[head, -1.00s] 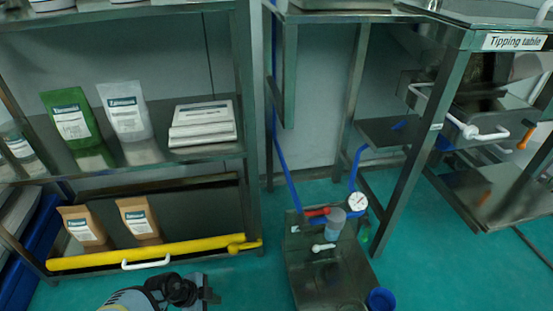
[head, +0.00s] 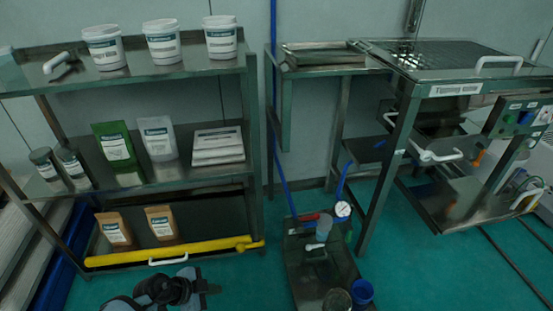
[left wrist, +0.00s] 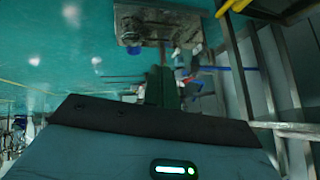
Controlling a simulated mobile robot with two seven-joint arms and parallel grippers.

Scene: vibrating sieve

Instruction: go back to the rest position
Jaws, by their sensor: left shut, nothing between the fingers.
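My left gripper (head: 208,288) shows at the bottom of the head view, in front of the shelf rack, low over the green floor. It is shut and empty. Its fingers are small and dark here. In the left wrist view my left gripper (left wrist: 163,88) points toward the floor and a metal cart (left wrist: 160,22), apart from it. My right gripper is in neither view.
A shelf rack (head: 255,120) with white tubs, pouches and a yellow bar (head: 170,253) stands left. The metal cart (head: 325,265) holds a gauge and cups. The tipping table (head: 455,90) stands right. Green floor (head: 410,270) is open between them.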

